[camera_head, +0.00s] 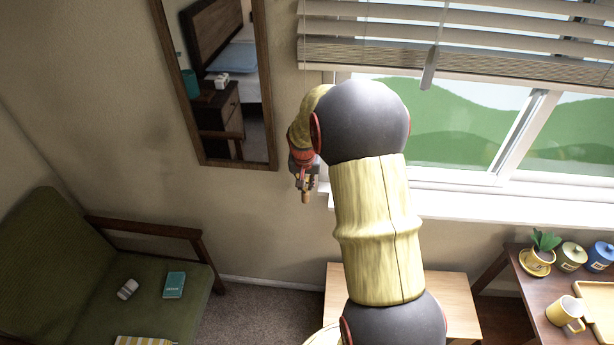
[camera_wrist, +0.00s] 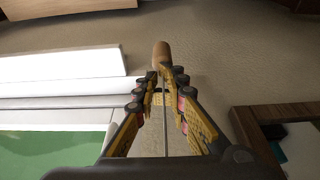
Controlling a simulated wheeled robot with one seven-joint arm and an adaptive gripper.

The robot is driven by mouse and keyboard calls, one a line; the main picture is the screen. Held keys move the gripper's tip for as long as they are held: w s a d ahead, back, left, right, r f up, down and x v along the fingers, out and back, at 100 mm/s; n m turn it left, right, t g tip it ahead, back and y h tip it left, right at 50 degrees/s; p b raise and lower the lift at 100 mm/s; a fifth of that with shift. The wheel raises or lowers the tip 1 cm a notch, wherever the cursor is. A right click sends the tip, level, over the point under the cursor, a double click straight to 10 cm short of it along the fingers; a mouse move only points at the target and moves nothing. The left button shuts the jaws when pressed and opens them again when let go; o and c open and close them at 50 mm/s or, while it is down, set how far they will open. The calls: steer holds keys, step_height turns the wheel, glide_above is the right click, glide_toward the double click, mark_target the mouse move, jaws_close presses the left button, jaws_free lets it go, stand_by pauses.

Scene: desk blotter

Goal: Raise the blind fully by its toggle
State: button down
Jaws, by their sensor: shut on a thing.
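The slatted blind (camera_head: 480,52) hangs across the upper part of the window at the top right, its bottom rail above the green hills outside. My gripper (camera_head: 304,178) is left of the window, below and right of the mirror, partly hidden by my arm. In the wrist view my gripper (camera_wrist: 165,78) is shut on the wooden toggle (camera_wrist: 161,54), whose end sticks out past the fingertips. A thin cord (camera_wrist: 165,115) runs between the fingers to it. The toggle also shows below the fingers in the head view (camera_head: 305,197).
A mirror (camera_head: 265,110) hangs on the wall close to my gripper. The white window sill (camera_head: 480,207) is to the right. A green armchair (camera_head: 60,260) stands lower left. A table with a plant (camera_head: 545,240), jars and a mug (camera_head: 567,313) is lower right.

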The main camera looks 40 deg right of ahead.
mark_target(305, 197)
steer(key=shift+a+f+b, duration=0.1)
steer(key=shift+f+b, duration=0.45)
steer(key=shift+f, duration=1.15)
steer(key=shift+r, duration=0.15)
